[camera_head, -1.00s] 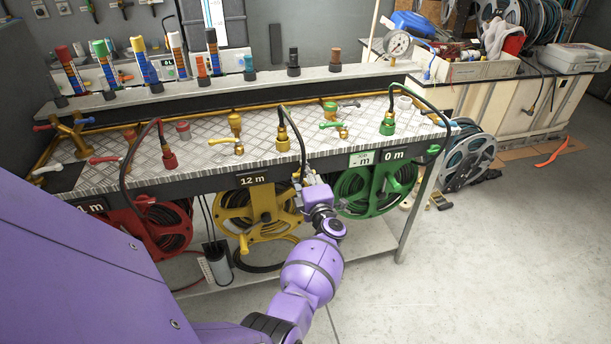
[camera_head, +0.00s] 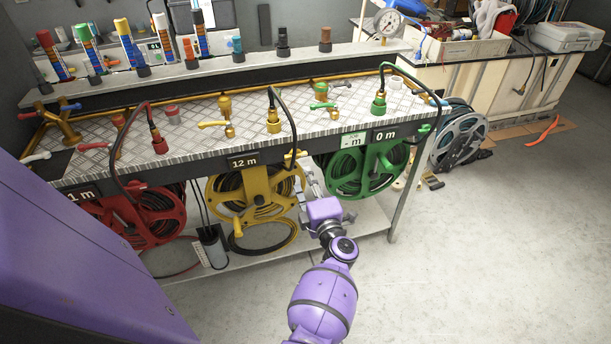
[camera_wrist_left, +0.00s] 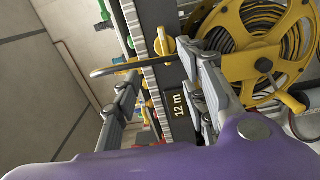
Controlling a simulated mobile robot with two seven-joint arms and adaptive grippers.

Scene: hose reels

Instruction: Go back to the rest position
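My left gripper (camera_head: 306,172) is in front of the bench, between the yellow hose reel (camera_head: 256,196) and the green hose reel (camera_head: 362,172). In the left wrist view, its two fingers (camera_wrist_left: 168,78) stand wide apart with nothing held. The bench's front edge with the "12 m" sign (camera_wrist_left: 181,105) shows behind the gap, and the yellow reel (camera_wrist_left: 262,50) is beyond the right finger. Whether the fingers touch anything is unclear. The red hose reel (camera_head: 148,212) hangs at the left. My right gripper is not in view.
Taps and hose fittings stand on the metal-topped bench (camera_head: 195,135). A yellow handle (camera_head: 293,158) shows by the "12 m" sign (camera_head: 243,161). A grey cylinder (camera_head: 213,246) stands beneath. The floor (camera_head: 480,260) at front right is clear.

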